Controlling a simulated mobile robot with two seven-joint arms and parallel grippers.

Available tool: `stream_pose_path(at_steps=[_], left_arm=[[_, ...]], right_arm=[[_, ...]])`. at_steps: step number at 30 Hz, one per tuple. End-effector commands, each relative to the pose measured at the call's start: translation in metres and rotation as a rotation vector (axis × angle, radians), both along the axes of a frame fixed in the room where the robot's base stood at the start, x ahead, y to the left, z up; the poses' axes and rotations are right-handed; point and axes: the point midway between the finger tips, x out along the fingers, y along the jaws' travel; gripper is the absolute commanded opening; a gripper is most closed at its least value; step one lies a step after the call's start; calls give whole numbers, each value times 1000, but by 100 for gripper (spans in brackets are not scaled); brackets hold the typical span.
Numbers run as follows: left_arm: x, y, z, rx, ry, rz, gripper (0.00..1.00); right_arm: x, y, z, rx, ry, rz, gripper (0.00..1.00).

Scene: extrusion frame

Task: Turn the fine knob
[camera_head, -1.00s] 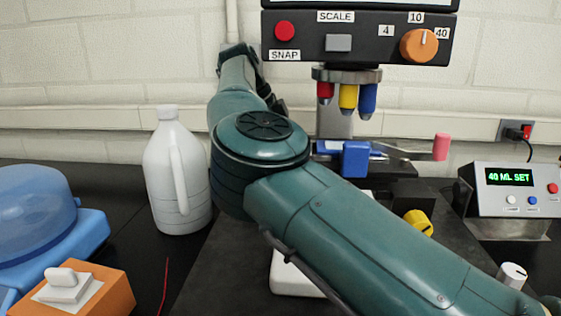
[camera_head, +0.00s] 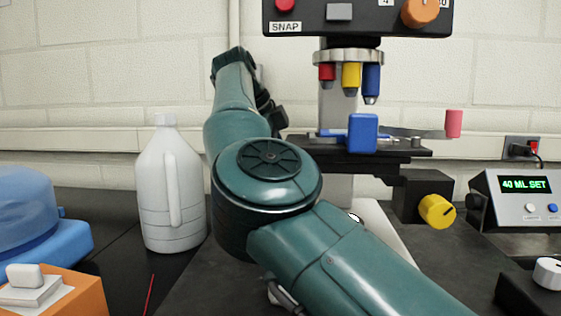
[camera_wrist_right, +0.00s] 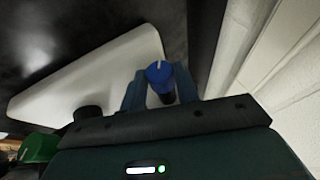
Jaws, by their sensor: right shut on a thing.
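In the right wrist view, a blue round knob (camera_wrist_right: 159,72) with a white mark on its top sits between the two fingers of my right gripper (camera_wrist_right: 160,88). The gripper is shut on it. In the head view, my teal right arm crosses the front of the microscope, and its hand and the blue knob are hidden. A yellow knob (camera_head: 437,211) with a dark mark shows on the right of the microscope (camera_head: 407,197). My left gripper is not in view.
A white jug (camera_head: 160,200) stands left of my arm. A blue container (camera_head: 40,240) and an orange box with a switch (camera_head: 75,299) are at the left. A display box (camera_head: 515,208) reading "40 ML SET" is at the right. A wall stands close behind.

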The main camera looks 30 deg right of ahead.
Motion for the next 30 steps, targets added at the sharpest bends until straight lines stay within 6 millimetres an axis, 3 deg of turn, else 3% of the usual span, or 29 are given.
stream_pose_path(at_steps=[2, 3, 10, 20, 29, 30], left_arm=[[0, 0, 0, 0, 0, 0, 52], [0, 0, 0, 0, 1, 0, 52], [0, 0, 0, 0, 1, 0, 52], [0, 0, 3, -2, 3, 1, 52], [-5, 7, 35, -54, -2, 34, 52], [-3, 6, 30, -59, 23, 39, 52]], right_arm=[[0, -1, 0, -1, -1, -1, 8], [0, -1, 0, -1, 0, -1, 33], [0, -1, 0, 0, 1, -1, 52], [0, 3, 6, 0, 0, 0, 52], [-5, 31, 62, -2, 0, 2, 52], [-6, 36, 70, -2, -1, 3, 52]])
